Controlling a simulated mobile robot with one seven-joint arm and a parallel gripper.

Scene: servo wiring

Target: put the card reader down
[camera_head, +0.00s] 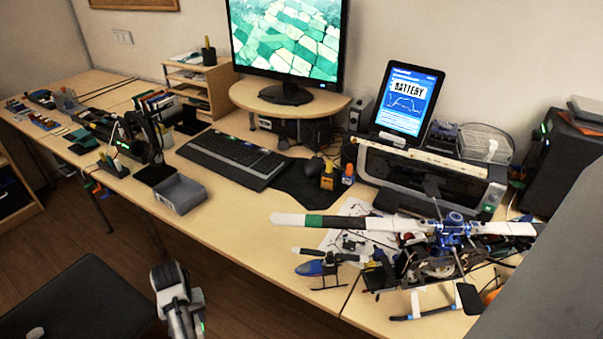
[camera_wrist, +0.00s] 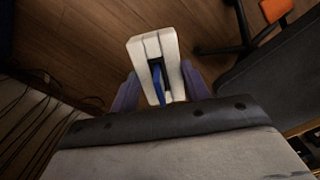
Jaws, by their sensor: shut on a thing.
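My gripper (camera_wrist: 162,86) is shut in the wrist view, with one purple-grey finger on each side of a white block-shaped thing. I take this white thing (camera_wrist: 137,58) to be the card reader; it has a dark slot with a blue strip in it. It is held in the air, with wooden floor behind it. In the head view, part of my arm (camera_head: 178,302) shows at the bottom left, in front of the desk and beside a dark seat. The card reader is not clear in that view.
The long desk (camera_head: 245,240) has a bare strip along its front, left of the model helicopter (camera_head: 450,240). A grey open bin (camera_head: 180,193), a keyboard (camera_head: 232,158) and a printer (camera_head: 430,180) stand on it. A black seat (camera_head: 80,300) is at the lower left.

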